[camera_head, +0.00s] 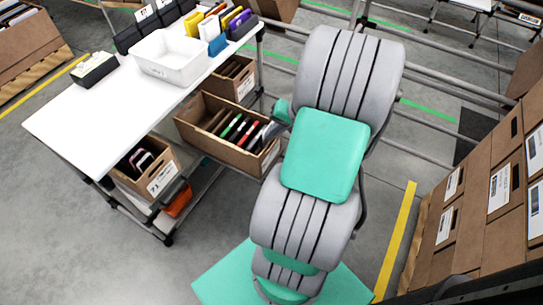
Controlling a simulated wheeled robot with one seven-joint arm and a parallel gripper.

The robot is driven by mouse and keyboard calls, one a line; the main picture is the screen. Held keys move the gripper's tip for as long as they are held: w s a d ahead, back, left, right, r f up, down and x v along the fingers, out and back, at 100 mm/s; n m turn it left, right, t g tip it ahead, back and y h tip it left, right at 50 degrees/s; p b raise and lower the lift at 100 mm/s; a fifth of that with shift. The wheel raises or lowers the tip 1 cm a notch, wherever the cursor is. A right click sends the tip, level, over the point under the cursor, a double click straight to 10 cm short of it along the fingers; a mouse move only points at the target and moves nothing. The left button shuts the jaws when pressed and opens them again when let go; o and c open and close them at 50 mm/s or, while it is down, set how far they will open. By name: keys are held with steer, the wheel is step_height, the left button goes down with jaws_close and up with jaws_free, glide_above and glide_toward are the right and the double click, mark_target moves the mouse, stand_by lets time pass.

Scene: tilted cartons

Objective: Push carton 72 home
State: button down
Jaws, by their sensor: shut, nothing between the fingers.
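Three open brown cartons sit on the shelf under the white table. The middle one (215,145), which I take to be carton 72, juts out toward me and looks tilted; it holds several upright dark, red and green items. Its front label is too small to read. My gripper (269,133) is shut and empty at that carton's front right end, by its upper edge. I cannot tell whether it touches the carton. My arm hides the floor to the right.
The near-left carton (127,182) and the far carton (246,68) stand either side of it. The white table (85,120) above carries a white bin (168,72) and several coloured files. Stacked cartons (470,210) stand at right.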

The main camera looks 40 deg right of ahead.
steer(key=s+d+f+m+t+b, duration=0.35)
steer(key=s+d+f, duration=0.25)
steer(key=d+f, duration=0.2)
steer(key=b, duration=0.1)
glide_toward(265, 145)
steer(key=shift+m, duration=0.35)
steer(key=x, duration=0.3)
steer(key=f+x, duration=0.1)
steer(key=x, duration=0.1)
steer(key=shift+s+d+f, duration=0.1)
steer(key=shift+s+d, duration=0.05)
steer(key=shift+d, duration=0.05)
steer(key=shift+w+a, duration=0.2)
steer(key=shift+w, duration=0.35)
